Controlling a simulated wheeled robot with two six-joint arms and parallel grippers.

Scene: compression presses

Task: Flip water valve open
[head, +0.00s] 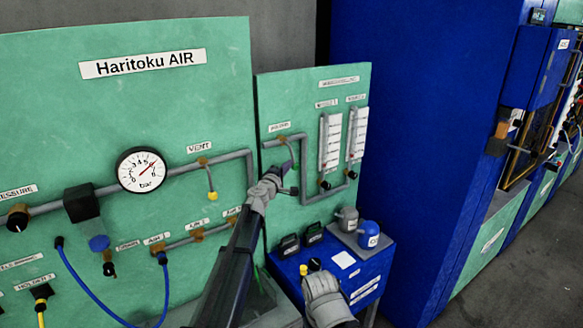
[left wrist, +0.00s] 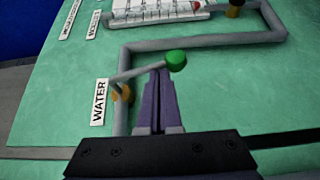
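The water valve shows in the left wrist view as a grey lever (left wrist: 138,74) with a green knob (left wrist: 176,60) on an orange pivot (left wrist: 123,93), beside the WATER label (left wrist: 100,102). The lever stands at an angle to the grey pipe. In the head view the valve (head: 283,139) is small and partly hidden. My left gripper (left wrist: 159,74) has its purple fingers together, tips at the lever just beside the green knob; contact cannot be judged. It also shows in the head view (head: 289,166). My right wrist shows low in the head view, but its fingers cannot be made out.
Grey piping (head: 303,180) and two flow meters (head: 331,143) are on the green panel to the right. A blue cabinet (head: 368,262) with grey and blue jugs stands below. The AIR panel (head: 120,100) with gauge and valves is to the left.

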